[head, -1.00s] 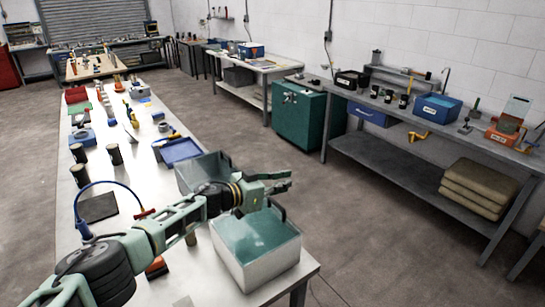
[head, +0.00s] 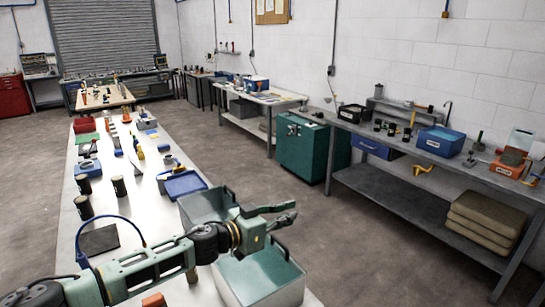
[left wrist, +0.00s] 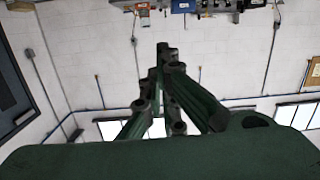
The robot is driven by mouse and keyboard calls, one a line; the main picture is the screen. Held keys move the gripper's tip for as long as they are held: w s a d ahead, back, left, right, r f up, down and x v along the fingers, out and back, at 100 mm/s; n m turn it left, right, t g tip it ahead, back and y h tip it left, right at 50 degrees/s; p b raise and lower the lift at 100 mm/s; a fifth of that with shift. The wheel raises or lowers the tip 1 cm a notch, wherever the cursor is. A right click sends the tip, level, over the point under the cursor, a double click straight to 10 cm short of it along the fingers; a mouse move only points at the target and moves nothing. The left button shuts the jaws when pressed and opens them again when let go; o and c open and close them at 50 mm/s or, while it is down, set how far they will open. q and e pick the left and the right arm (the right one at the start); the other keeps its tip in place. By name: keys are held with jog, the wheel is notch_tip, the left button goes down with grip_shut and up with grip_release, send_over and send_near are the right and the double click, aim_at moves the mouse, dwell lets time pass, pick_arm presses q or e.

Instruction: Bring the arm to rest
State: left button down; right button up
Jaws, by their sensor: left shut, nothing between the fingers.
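My left arm comes in from the lower left of the head view and reaches across the near end of the long table (head: 150,205). My left gripper (head: 293,211) is at the arm's tip, above and beside two metal bins. Its fingers are together with nothing between them. In the left wrist view the gripper (left wrist: 162,50) shows its dark green fingers closed, pointing at a white wall that appears upside down. My right gripper is not in view.
A near metal bin (head: 262,285) and a second grey bin (head: 208,203) stand under the forearm and gripper. Black cylinders (head: 83,207) and a blue tray (head: 184,185) are on the table. A workbench (head: 400,190) stands right, across open floor (head: 350,250).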

pick_arm(q)
jog(key=s+d+f+n+t+y, duration=0.3)
jog(key=s+f+n+y, duration=0.15)
jog(key=s+f, duration=0.4)
jog(key=s+a+f+n+g+y, duration=0.25)
jog(key=s+a+f, duration=0.25)
jog(key=s+a, duration=0.35)
jog(key=s+a+f+n+g+y, duration=0.1)
jog(key=s+a+f+n+y, duration=0.1)
jog(key=s+a+f+y, duration=0.45)
jog(key=s+a+f+g, duration=0.1)
jog(key=s+a+g, duration=0.2)
jog(key=s+a, duration=0.5)
jog(key=s+a+f+g, duration=0.2)
jog(key=s+a+g, duration=0.15)
jog(key=s, duration=0.85)
jog(key=s+f+b, duration=0.3)
jog(key=f+b, duration=0.5)
jog(key=f, duration=2.7)
jog(key=s+a+f+g+b, duration=0.1)
jog(key=s+f+b, duration=0.1)
jog(key=s+f, duration=0.6)
jog(key=s+a+f+m+b, duration=0.1)
jog(key=s+a+f+b, duration=0.1)
jog(key=s+f, duration=0.6)
notch_tip(320, 180, down, 4)
jog(key=shift+s+a+f+g+b, duration=0.2)
jog(key=shift+a+g+b, duration=0.15)
jog(key=shift+b, duration=0.2)
